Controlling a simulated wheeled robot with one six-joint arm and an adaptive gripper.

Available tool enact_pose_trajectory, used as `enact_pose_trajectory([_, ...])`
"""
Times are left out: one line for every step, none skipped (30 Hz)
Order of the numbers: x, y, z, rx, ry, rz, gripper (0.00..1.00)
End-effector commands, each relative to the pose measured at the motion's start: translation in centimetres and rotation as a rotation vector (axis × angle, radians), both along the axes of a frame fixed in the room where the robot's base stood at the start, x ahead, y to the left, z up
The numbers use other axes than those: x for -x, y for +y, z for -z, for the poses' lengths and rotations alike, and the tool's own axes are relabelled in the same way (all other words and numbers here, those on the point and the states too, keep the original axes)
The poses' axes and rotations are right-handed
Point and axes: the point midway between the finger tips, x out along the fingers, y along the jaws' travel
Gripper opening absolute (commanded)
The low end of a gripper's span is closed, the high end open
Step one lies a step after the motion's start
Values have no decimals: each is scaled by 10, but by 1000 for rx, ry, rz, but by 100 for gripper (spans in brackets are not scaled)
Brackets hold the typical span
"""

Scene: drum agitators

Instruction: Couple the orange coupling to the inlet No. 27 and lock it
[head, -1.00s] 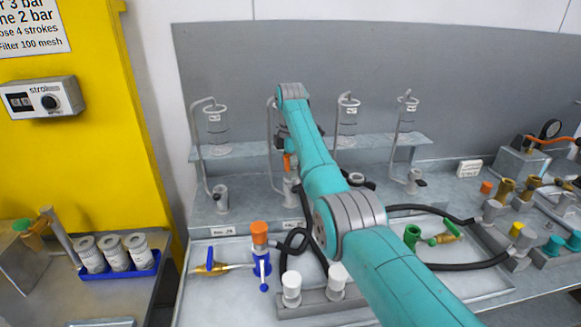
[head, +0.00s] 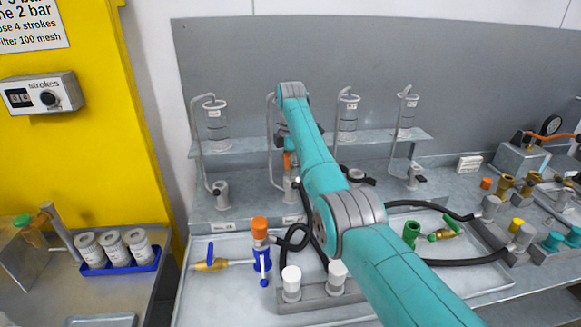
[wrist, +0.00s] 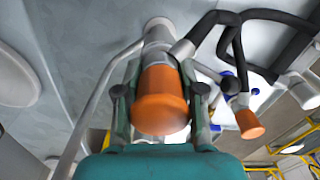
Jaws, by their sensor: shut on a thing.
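The orange coupling (wrist: 160,103) is between the two fingers of my gripper (wrist: 160,80) in the wrist view, and the gripper is shut on it. Its far end lines up with a grey upright inlet fitting (wrist: 158,34); I cannot tell whether it is fully seated or locked. In the head view a bit of the orange coupling (head: 288,160) shows above the second inlet from the left (head: 291,188), mostly hidden by my arm. The label plate (head: 294,221) below that inlet is too small to read for sure.
Other inlets (head: 221,195) stand left and right. A thin grey pipe (wrist: 92,103) runs close left of my gripper.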

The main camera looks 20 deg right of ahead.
Motion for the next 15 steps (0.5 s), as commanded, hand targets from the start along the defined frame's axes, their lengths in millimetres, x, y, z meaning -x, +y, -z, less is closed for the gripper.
enact_pose_trajectory([0,0,0,0,-1,0,0])
enact_pose_trajectory([0,0,0,0,-1,0,0])
enact_pose_trajectory([0,0,1,0,-1,0,0])
enact_pose_trajectory([0,0,1,0,-1,0,0])
enact_pose_trajectory([0,0,1,0,-1,0,0])
enact_pose_trajectory([0,0,2,0,-1,0,0])
enact_pose_trajectory([0,0,2,0,-1,0,0])
enact_pose_trajectory([0,0,2,0,-1,0,0])
enact_pose_trajectory([0,0,2,0,-1,0,0])
enact_pose_trajectory([0,0,2,0,-1,0,0])
enact_pose_trajectory([0,0,2,0,-1,0,0])
enact_pose_trajectory([0,0,2,0,-1,0,46])
enact_pose_trajectory([0,0,2,0,-1,0,54])
enact_pose_trajectory([0,0,2,0,-1,0,61])
enact_pose_trajectory([0,0,2,0,-1,0,68])
